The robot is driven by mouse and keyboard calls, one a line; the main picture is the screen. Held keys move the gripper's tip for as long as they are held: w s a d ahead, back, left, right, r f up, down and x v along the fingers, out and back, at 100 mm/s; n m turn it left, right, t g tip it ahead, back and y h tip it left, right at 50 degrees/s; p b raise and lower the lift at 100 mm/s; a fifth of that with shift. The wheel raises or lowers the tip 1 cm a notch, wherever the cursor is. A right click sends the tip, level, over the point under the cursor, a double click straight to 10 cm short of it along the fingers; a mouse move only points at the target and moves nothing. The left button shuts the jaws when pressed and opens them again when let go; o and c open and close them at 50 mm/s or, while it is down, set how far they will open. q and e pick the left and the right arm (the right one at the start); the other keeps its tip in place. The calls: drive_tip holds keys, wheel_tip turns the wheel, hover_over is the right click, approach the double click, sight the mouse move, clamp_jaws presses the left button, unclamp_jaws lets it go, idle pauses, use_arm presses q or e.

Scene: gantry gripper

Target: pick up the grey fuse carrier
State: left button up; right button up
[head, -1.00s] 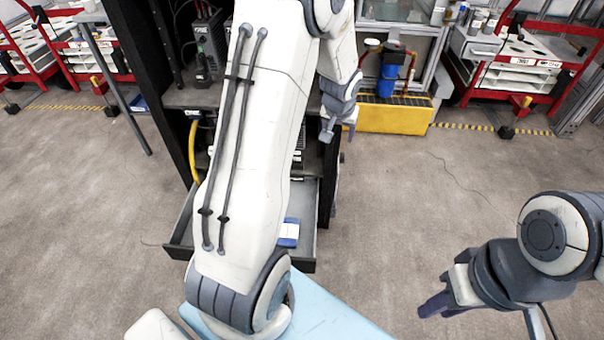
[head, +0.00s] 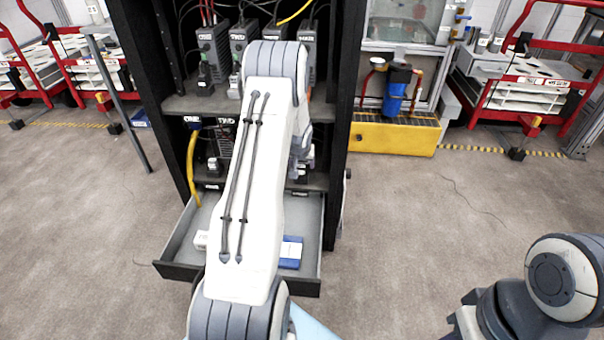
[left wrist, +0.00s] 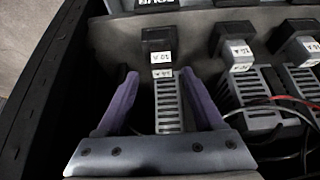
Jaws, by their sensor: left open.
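In the left wrist view, a grey slotted piece (left wrist: 168,108) with a black block (left wrist: 157,42) and white labels at its end stands between my fingers. It looks like the grey fuse carrier, though similar units stand beside it. My left gripper (left wrist: 159,74) is open, one purple finger on each side of the grey piece, with gaps showing. In the head view my left gripper (head: 300,158) is at the cabinet's lower shelf, largely hidden by my arm.
Similar grey units (left wrist: 241,92) stand close to the right in the left wrist view, with red and black wires. A dark wall (left wrist: 50,80) runs close on the left. Below the shelf, an open drawer (head: 178,268) holds a blue-and-white box (head: 291,252).

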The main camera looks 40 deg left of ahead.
sight(302, 166)
use_arm(q)
drive_tip(key=x, duration=0.3)
drive_tip(key=shift+a+f, duration=0.15)
drive_tip(key=shift+f, duration=0.05)
clamp_jaws()
drive_tip(key=shift+r, duration=0.2)
